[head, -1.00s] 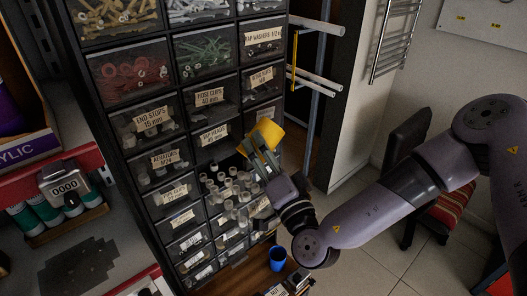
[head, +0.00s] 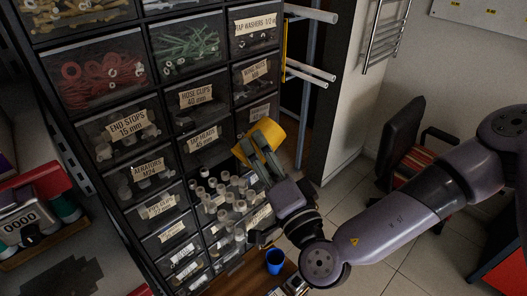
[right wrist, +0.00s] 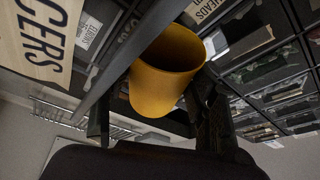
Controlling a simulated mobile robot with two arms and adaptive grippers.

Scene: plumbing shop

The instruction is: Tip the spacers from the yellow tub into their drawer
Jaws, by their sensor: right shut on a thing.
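The yellow tub (head: 269,133) is in my right gripper (head: 258,158), at the right side of the drawer cabinet in the head view. The tub is tilted. In the right wrist view, the yellow tub (right wrist: 165,85) sits between the fingers of my right gripper (right wrist: 155,125); the part of its inside that shows is bare yellow, and its bottom is not clear. A pale label ending in "CERS" (right wrist: 45,35) is close at the upper left there. Several small pale cylinders (head: 225,192) stand in an open drawer, below and left of the tub in the head view. My left gripper is out of view.
The drawer cabinet (head: 185,68) has many labelled drawers, including "TAP HEADS" (head: 203,138). A blue cup (head: 275,262) stands on a wooden surface below. A chair (head: 405,145) stands at the right, with free floor (head: 370,250) before it. Pale rails (head: 310,70) stick out beside the cabinet.

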